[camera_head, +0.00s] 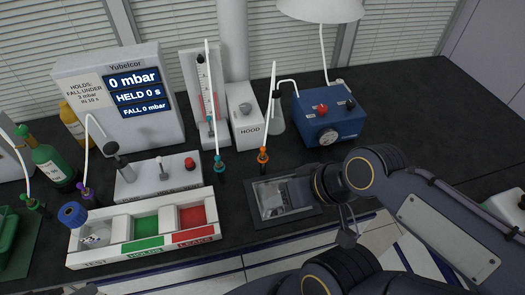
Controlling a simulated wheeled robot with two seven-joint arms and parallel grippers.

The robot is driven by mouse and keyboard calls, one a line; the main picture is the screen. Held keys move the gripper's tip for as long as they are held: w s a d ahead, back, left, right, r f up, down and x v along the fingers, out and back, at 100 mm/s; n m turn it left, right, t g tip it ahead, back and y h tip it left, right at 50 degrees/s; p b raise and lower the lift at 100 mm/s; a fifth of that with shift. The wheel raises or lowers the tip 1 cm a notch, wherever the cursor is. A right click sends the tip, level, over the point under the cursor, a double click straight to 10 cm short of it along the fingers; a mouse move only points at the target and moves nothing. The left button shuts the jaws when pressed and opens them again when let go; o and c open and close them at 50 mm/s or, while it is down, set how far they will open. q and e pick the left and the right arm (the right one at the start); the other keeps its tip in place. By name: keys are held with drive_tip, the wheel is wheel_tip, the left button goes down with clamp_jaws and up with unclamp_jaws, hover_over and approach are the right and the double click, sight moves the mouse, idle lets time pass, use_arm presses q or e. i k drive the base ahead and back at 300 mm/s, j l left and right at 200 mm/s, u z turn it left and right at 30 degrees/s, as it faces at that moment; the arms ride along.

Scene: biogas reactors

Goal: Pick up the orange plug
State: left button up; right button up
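The orange plug (263,156) has an orange collar with a dark tip below. It stands upright on the dark bench in front of the HOOD box, with a thin white tube rising from its top. My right arm comes in from the right, and its gripper (291,194) is low over a dark-framed tray (262,221), to the right of and nearer than the plug. It is apart from the plug. Its fingers blend with the grey contents of the tray, so their opening is unclear. My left gripper is not visible.
A teal plug (220,165) with its own tube stands left of the orange one. The HOOD box (247,128) is behind, and a blue pump box (329,116) is behind right. A white test tray (93,256) and a control box (140,185) lie left. Bench space right of the pump is clear.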

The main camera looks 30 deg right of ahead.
sight(262, 149)
drive_tip(key=z, duration=1.3)
